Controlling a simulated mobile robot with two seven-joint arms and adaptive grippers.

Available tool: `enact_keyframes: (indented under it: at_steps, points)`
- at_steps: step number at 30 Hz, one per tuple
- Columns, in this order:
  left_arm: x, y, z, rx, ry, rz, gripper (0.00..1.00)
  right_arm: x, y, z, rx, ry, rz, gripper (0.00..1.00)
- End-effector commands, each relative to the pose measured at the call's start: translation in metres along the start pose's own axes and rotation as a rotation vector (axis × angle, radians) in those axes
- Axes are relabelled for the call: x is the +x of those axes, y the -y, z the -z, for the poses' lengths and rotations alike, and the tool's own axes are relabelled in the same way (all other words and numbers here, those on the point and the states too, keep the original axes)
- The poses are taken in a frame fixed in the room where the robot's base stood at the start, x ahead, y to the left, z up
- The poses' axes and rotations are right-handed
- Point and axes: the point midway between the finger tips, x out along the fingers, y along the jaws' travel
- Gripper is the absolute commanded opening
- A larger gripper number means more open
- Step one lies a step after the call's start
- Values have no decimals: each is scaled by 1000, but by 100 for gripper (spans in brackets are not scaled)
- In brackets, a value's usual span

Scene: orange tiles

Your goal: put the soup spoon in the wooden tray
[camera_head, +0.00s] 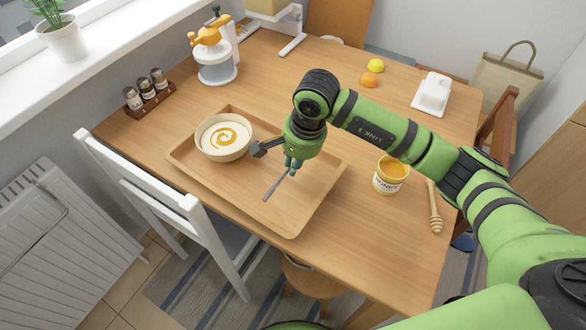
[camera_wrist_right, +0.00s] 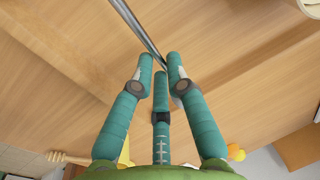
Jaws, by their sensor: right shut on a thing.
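The wooden tray (camera_head: 300,210) lies on the table, with raised edges. My right gripper (camera_head: 291,167) is over the tray's right half. It is shut on the soup spoon (camera_head: 273,187), a thin grey metal piece that slants down to the left over the tray floor. In the right wrist view the spoon (camera_wrist_right: 135,22) runs up and left from between the fingertips of the gripper (camera_wrist_right: 160,66). The spoon's other end is hidden by the gripper. I cannot tell whether the spoon touches the tray. My left gripper is not in view.
A bowl of soup (camera_head: 222,138) stands in the tray's left part, beside the gripper. A honey jar (camera_head: 391,175) and a honey dipper (camera_head: 434,207) are to the right. A spice rack (camera_head: 150,98), juicer (camera_head: 214,55) and butter dish (camera_head: 432,95) stand farther off. A white chair (camera_head: 165,190) is in front.

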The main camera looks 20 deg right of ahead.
Motion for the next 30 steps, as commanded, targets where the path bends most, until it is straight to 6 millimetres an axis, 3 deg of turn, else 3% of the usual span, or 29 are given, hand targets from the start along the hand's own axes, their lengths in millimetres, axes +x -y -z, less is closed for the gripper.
enact_keyframes:
  at_steps: [10, 23, 24, 25, 30]
  points:
    - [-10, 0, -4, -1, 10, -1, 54, 38, -5, 0, 2, 2, -2, 0]
    - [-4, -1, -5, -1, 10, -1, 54, 46, -7, 1, 0, -1, 1, 0]
    - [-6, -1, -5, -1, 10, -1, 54, 44, -6, 1, 1, -1, 1, 28]
    - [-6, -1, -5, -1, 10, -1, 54, 44, -6, 1, 1, 0, 1, 39]
    - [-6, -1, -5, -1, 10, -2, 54, 44, -6, 0, 1, 0, 0, 39]
